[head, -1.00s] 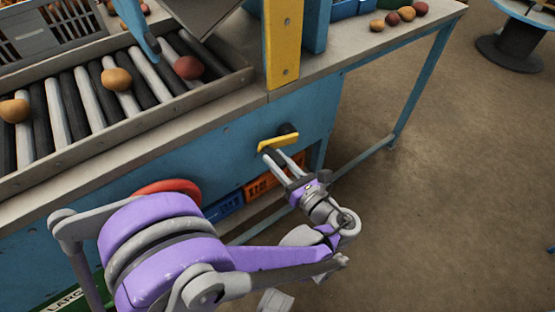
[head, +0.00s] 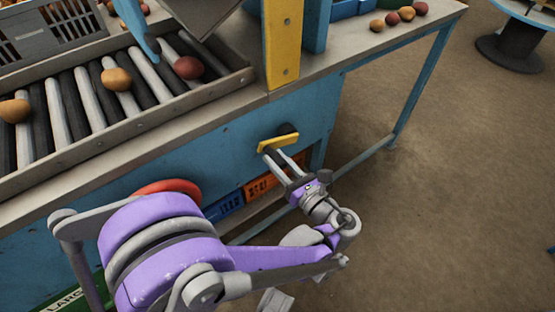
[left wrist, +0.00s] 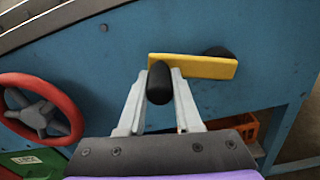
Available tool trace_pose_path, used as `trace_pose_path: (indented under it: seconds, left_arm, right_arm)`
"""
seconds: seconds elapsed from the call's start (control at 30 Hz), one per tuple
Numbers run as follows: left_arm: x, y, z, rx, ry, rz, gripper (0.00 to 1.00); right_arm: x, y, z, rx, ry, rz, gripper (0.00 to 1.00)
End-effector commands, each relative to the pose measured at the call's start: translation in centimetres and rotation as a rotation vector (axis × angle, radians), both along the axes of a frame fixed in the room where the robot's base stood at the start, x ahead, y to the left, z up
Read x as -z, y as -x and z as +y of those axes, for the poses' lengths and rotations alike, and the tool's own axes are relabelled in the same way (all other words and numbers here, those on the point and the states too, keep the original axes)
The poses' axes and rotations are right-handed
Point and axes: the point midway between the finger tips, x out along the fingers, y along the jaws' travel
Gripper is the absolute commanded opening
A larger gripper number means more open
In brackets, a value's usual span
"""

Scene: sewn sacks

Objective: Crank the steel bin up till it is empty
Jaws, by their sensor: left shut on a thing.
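The crank has a yellow arm (head: 278,142) on the blue front panel of the bench, with a black hub at its right end. In the left wrist view the yellow arm (left wrist: 205,66) lies nearly level, and its black grip (left wrist: 160,84) points toward me at the left end. My left gripper (head: 268,153) is shut on this grip, with one finger on each side in the left wrist view (left wrist: 160,88). A grey metal piece, seemingly the steel bin (head: 205,14), shows only in part at the top edge; its contents are hidden. My right gripper is out of view.
A roller bed (head: 90,95) carries several round fruits or potatoes. A red handwheel (left wrist: 68,107) is left of the crank. An orange crate (head: 262,186) and a blue crate sit under the bench. Open floor lies to the right.

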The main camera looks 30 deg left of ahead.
Motion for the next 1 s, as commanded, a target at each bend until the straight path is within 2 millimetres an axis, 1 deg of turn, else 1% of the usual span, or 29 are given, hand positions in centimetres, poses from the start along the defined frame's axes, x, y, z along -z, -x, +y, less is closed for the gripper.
trace_pose_path:
  seconds: [0.17,0.3,0.47,0.6,0.9,0.93,1.0]
  left_arm:
    - [-1.1,-0.3,-0.1,-0.001,-0.032,0.079,0.0]
    - [-2.3,-0.8,-0.4,-0.001,-0.08,0.193,0.0]
    - [-3.3,-1.5,-0.6,0.0,-0.124,0.296,0.0]
    - [-3.9,-2.1,-0.9,0.0,-0.129,0.306,0.0]
    - [-3.8,-2.2,-0.9,0.0,-0.129,0.304,0.0]
    - [-3.8,-2.1,-0.9,0.0,-0.129,0.304,0.39]
    - [-3.8,-2.1,-0.9,0.0,-0.129,0.303,0.51]
  right_arm:
    - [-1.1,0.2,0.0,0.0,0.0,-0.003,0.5]
    - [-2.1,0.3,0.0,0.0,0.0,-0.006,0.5]
    - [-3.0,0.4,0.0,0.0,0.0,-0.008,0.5]
    - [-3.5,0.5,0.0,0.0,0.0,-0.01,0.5]
    - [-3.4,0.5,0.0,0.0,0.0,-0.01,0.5]
    - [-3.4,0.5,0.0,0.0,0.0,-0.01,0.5]
    - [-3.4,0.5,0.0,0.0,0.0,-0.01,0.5]
